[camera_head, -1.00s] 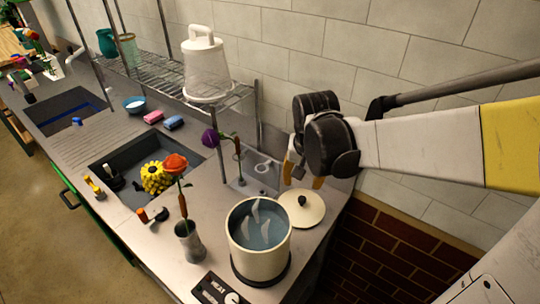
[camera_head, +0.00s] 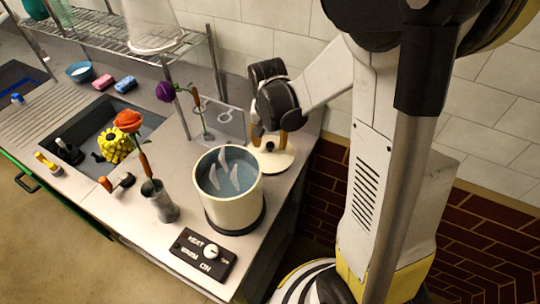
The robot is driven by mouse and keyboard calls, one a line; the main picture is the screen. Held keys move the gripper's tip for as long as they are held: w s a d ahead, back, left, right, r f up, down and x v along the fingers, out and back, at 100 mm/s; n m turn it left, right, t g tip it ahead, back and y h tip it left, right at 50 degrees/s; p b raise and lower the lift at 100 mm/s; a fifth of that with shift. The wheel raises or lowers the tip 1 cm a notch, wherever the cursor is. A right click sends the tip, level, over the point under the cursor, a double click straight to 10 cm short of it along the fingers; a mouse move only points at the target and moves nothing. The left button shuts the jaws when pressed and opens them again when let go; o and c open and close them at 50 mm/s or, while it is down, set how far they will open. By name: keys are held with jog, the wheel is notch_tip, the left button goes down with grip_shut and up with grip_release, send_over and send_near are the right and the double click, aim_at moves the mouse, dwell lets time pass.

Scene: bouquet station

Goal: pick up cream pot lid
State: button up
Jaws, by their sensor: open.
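The cream pot lid (camera_head: 279,161) is a flat cream disc with a small dark knob (camera_head: 270,147). It lies on the counter just behind and right of the cream pot (camera_head: 233,205). My gripper (camera_head: 270,137) is open, with its orange-tipped fingers pointing down at the lid, one on each side of the knob in this view. I cannot tell whether the fingers touch the knob or lid. The dark gripper body hides the lid's far side in part.
The cream pot holds water with pale pieces in it and stands on a dark base. A heat control panel (camera_head: 203,253) is in front. A metal vase (camera_head: 160,204) with an orange flower stands left. A sink (camera_head: 100,140) and a wire rack (camera_head: 120,38) lie farther left.

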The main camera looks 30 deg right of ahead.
notch_tip(320, 180, down, 2)
jog(key=shift+w+d, duration=0.1)
jog(key=shift+w, duration=0.05)
jog(key=shift+r, duration=0.1)
grip_shut()
